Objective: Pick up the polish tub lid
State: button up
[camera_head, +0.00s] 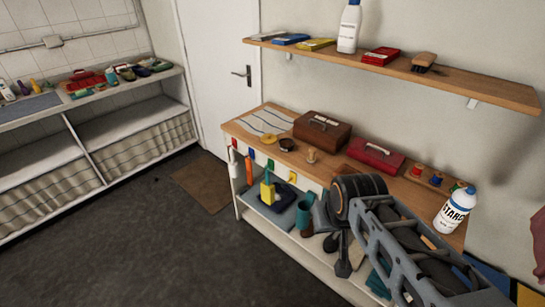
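A small yellow-gold disc (268,139), which looks like the polish tub lid, lies flat on the wooden bench top. A dark round tub (287,145) sits just to its right, close beside it. My gripper (338,256) hangs at the end of my grey arm, in front of the bench and lower in the picture than its top. It is well to the right of the disc and apart from it. The gripper is small and dark here, and I cannot make out whether its fingers are open or shut. I see nothing clearly held in it.
A brown box (322,131) and a red box (375,154) stand right of the tub. A white starch bottle (455,210) stands at the bench's right end. A wall shelf (465,84) overhangs the back. Coloured tags hang along the front edge. The floor (130,235) at left is clear.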

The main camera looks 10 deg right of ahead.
aim_at(268, 139)
jog(key=u, duration=1.1)
jog(key=i, duration=1.8)
jog(key=z, duration=1.25)
jog(key=i, duration=0.45)
jog(key=z, duration=0.45)
